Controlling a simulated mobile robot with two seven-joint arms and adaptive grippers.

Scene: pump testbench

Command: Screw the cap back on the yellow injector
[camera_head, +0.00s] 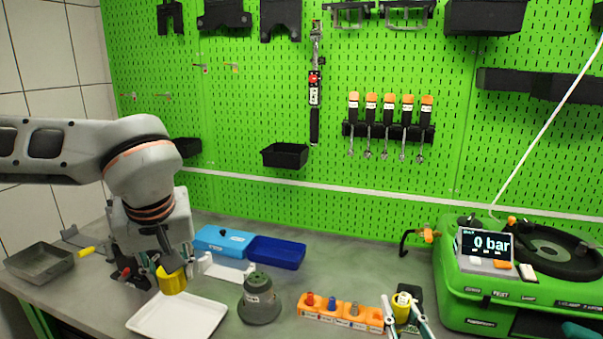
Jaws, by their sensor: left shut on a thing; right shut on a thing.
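My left gripper (160,266) reaches down from the left, with its dark fingers at a yellow cylindrical piece (173,282) above the back of the white tray. It is shut on this piece. My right gripper (405,318) shows only as thin pale and green fingers at the bottom edge. It is shut on a small yellow piece with a pale top (402,300), beside the orange holder. I cannot tell which yellow piece is the injector and which is its cap. The two pieces are well apart.
A white tray (177,322) lies below my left gripper. A grey-green cone-shaped part (260,304) stands right of it. An orange holder (338,318) carries several small parts. Blue bins (276,252) stand behind. The green pump tester (480,311) reading 0 bar is at right.

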